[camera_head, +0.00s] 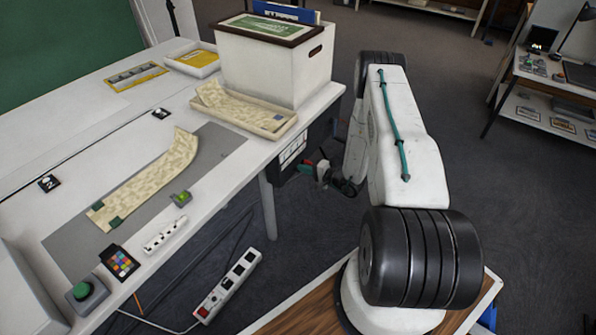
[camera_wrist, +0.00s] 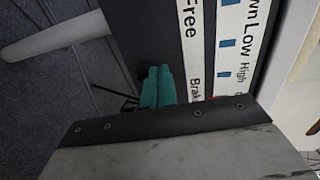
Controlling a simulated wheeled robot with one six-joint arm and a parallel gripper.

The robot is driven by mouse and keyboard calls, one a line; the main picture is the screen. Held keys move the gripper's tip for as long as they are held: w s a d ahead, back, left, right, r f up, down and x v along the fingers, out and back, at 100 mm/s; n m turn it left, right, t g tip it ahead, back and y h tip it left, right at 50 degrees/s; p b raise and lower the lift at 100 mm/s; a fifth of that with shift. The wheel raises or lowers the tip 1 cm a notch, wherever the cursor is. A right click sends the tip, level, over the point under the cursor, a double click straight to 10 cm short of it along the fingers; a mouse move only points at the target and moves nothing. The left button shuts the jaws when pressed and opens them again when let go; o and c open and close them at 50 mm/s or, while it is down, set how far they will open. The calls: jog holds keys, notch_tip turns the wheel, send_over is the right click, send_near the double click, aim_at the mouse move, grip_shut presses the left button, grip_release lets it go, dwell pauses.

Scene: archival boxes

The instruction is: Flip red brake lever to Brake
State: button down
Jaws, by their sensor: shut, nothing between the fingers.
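The control panel (camera_head: 292,148) with white label strips is on the side of the table, under its right edge. The wrist view shows a strip (camera_wrist: 194,60) reading "Free" at its upper part and "Brak", cut off, lower down. A small red part, likely the brake lever (camera_head: 308,163), shows just below the panel in the head view. In the wrist view the lever is mostly hidden; only a thin red sliver shows near the dark bracket. My gripper (camera_wrist: 158,72) has teal fingers, shut and empty, left of the label strip. I cannot tell whether they touch the lever.
A white archival box (camera_head: 275,70) and a shallow tray (camera_head: 275,128) stand on the table above the panel. A table leg (camera_head: 268,205) is left of my gripper. A power strip (camera_head: 228,287) lies on the floor. Carpet right of my arm is clear.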

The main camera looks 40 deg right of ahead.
jog(key=s, duration=0.6)
jog(key=shift+s+d, duration=0.15)
jog(key=shift+d, duration=0.1)
dwell(0.6)
